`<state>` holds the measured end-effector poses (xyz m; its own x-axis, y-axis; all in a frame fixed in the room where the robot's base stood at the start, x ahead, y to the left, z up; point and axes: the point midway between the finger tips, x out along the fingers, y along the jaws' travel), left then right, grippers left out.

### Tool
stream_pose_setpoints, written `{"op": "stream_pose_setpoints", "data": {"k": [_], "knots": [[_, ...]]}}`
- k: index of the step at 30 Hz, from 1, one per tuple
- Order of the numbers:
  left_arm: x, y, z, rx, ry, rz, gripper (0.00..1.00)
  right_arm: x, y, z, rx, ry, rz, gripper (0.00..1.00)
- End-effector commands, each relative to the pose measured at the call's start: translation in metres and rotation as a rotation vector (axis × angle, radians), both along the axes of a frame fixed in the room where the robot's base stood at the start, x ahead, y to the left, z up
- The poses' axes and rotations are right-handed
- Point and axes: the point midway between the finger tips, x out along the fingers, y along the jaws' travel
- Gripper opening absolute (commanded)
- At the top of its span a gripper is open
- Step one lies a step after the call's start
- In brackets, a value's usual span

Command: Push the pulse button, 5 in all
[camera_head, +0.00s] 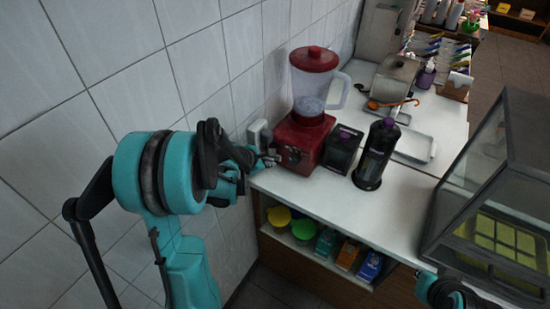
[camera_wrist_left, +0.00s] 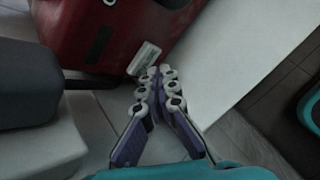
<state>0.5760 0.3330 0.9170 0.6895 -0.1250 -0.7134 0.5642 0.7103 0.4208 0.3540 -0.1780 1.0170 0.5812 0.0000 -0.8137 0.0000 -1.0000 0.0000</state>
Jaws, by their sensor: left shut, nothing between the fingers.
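A blender with a red base (camera_head: 302,143), clear jug and red lid stands at the counter's left end. A dark control (camera_head: 291,156) shows on its front, but I cannot make out the pulse button. My left gripper (camera_head: 270,161) is shut and empty, its tips close to the base's front left. In the left wrist view the shut fingertips (camera_wrist_left: 158,76) are beside a white label (camera_wrist_left: 144,58) on the red base (camera_wrist_left: 100,35); I cannot tell if they touch. Part of my right arm's end (camera_head: 447,291) shows at the bottom right, with its fingers not clear.
A black container (camera_head: 343,150) and a dark bottle (camera_head: 376,154) stand right of the blender. A glass display case (camera_head: 497,180) is at the right. A tiled wall (camera_head: 110,100) is at the left. White counter (camera_head: 400,208) is clear in front of the bottle.

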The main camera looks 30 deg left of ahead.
Motion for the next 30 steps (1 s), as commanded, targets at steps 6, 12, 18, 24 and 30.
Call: {"op": "stream_pose_setpoints", "data": {"k": [6, 12, 18, 24, 30], "knots": [[-0.016, 0.002, 0.0, 0.0, 0.002, 0.002, 0.0, 0.0, 0.0, -0.001, 0.0, 0.0, 0.0, 0.0], [-0.036, 0.003, 0.0, -0.001, 0.001, 0.002, 0.0, 0.0, 0.0, -0.002, 0.0, 0.0, 0.0, 0.0], [-0.05, 0.004, 0.0, 0.001, 0.001, 0.0, 0.0, 0.0, 0.0, -0.003, 0.0, 0.0, 0.0, 0.0], [-0.05, 0.004, 0.0, 0.0, 0.001, 0.0, 0.0, 0.0, 0.0, -0.003, 0.0, 0.0, 0.0, 0.0], [-0.05, 0.004, 0.0, 0.0, 0.001, 0.0, 0.0, 0.0, 0.0, -0.003, 0.0, 0.0, 0.0, 0.0]]}}
